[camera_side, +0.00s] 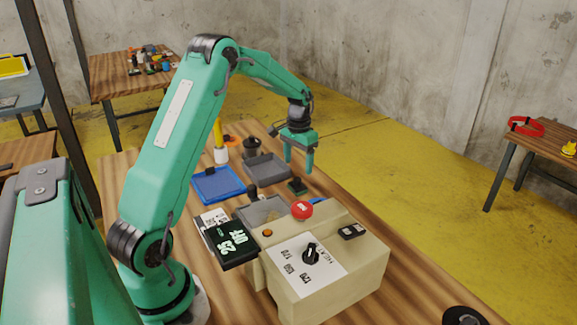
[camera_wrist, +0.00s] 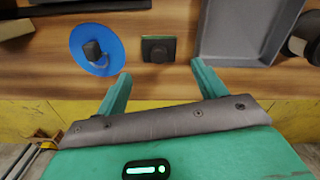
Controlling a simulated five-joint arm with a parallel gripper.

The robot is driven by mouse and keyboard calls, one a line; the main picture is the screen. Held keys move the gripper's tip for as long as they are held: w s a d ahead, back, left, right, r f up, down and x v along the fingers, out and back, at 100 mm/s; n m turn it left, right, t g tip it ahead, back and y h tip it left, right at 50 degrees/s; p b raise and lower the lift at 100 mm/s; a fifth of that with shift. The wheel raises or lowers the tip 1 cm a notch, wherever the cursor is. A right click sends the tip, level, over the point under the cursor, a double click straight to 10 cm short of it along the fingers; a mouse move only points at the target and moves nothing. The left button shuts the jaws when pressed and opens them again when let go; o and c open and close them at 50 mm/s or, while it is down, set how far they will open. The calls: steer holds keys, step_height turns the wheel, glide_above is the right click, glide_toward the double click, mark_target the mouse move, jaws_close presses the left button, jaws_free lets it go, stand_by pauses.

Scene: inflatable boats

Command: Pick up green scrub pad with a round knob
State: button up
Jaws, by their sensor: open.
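The green scrub pad (camera_side: 297,186) is a small dark green block on the wooden table, between a grey tray and a beige control box in the side view. In the wrist view the pad (camera_wrist: 158,50) shows a green edge and a dark knob on top, near the upper middle. My gripper (camera_side: 298,167) is open and empty, fingers pointing down, above the pad. In the wrist view the gripper's fingertips (camera_wrist: 160,69) are spread wide, with the pad lying beyond them, roughly centred between them. No contact shows.
A blue disc with a dark knob (camera_wrist: 84,38) lies left of the pad in the wrist view. The grey tray (camera_wrist: 245,52) lies to its right. The beige control box (camera_side: 345,278) with a red button stands in front. A blue tray (camera_side: 218,184) lies further left.

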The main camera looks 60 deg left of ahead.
mark_target(297, 178)
steer(key=shift+s+f, duration=0.15)
steer(key=shift+f, duration=3.75)
steer(key=c, duration=0.7)
